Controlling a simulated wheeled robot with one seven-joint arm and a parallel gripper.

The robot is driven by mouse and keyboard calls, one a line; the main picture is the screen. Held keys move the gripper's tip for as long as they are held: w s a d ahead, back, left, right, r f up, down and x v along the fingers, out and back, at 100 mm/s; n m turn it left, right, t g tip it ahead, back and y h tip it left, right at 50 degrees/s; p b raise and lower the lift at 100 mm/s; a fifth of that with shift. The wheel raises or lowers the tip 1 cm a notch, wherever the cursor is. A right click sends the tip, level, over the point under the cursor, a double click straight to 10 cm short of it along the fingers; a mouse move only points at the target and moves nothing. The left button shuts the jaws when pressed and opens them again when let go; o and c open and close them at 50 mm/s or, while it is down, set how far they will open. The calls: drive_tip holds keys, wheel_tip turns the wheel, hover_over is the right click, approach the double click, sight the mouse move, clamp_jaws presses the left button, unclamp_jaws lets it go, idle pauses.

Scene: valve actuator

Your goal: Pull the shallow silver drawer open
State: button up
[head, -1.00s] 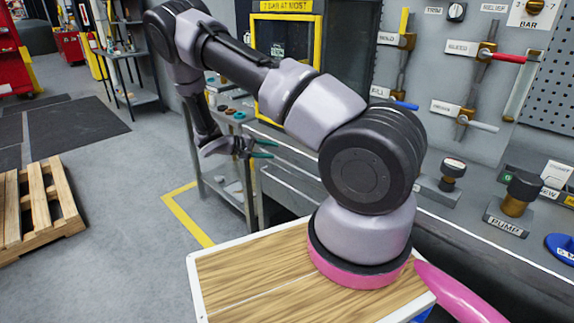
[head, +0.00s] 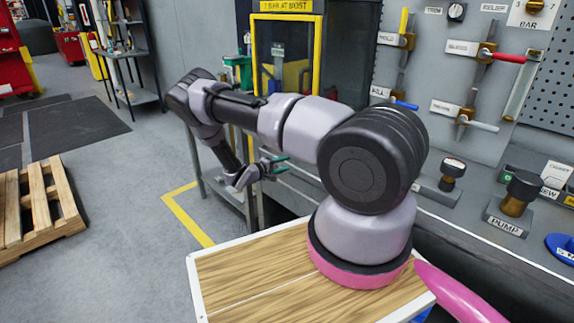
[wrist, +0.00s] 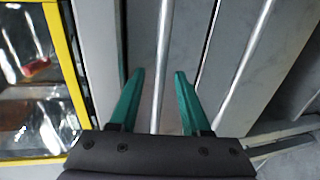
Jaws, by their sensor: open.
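My gripper (head: 279,164) is in front of the grey bench front in the head view, its teal fingers pointing towards it. In the wrist view my gripper (wrist: 160,95) is open, its two fingers apart. A long silver bar handle (wrist: 161,60) runs between the fingers on a grey drawer front (wrist: 190,40). I cannot tell how deep the fingertips are around the bar; neither finger clearly touches it. A second silver bar (wrist: 243,60) crosses another grey front to the right. The drawer fronts are mostly hidden by my arm in the head view.
A yellow-framed window (head: 284,55) stands above the bench; its yellow frame (wrist: 72,60) also shows at the left of the wrist view. A grey cart (head: 220,188) stands close beside my gripper. A wooden pallet (head: 40,205) lies left on open floor.

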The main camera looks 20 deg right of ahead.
drive_tip(key=shift+x, duration=0.85)
clamp_jaws()
idle(0.8)
